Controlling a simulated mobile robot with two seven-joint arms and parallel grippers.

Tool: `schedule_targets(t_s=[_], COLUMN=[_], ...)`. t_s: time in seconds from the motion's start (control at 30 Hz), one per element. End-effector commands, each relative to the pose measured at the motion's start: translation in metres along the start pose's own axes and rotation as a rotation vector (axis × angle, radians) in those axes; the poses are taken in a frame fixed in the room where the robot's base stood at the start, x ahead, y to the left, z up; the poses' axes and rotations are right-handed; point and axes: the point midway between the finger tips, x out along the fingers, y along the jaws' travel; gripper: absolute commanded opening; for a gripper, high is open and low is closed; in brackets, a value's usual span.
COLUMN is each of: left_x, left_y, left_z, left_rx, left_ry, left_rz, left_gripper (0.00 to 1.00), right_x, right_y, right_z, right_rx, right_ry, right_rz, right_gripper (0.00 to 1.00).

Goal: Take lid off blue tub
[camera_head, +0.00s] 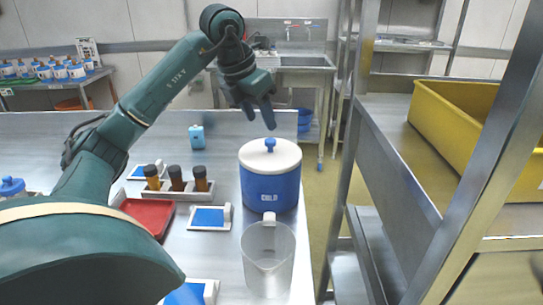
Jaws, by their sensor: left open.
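The blue tub (270,193) stands upright on the steel table near its right edge. Its white lid (270,160) with a small blue knob (270,143) sits on top. My left gripper (260,115) is open and empty, pointing down. It is above and slightly left of the knob in the picture, apart from the lid. My right gripper is not in view.
A clear pitcher (268,262) stands in front of the tub. Left of it are a blue-and-white device (210,217), several brown bottles (177,180) and a red tray (148,214). A metal shelf rack (352,150) with a yellow bin (450,120) stands close on the right.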

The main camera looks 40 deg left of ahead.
Motion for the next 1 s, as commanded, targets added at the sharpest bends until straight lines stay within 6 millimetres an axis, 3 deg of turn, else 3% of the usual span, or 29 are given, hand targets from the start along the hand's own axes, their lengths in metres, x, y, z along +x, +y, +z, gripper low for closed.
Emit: schedule_targets(t_s=[0.27,0.53,0.83,1.0], left_x=[0.024,0.062,0.068,0.067], left_y=[0.000,0.001,0.001,0.001], left_z=[0.001,0.002,0.002,0.002], left_rx=[0.001,0.000,0.001,0.001], left_ry=[0.002,0.003,-0.001,-0.001], left_rz=[-0.002,-0.002,0.000,-0.001], left_gripper=[0.49,0.49,0.49,0.36], right_x=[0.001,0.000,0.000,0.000], right_y=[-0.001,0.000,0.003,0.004], right_z=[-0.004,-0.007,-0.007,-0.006], right_rx=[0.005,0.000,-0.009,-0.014], right_ry=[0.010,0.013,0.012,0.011], right_rz=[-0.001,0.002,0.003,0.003], right_gripper=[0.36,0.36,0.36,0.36])
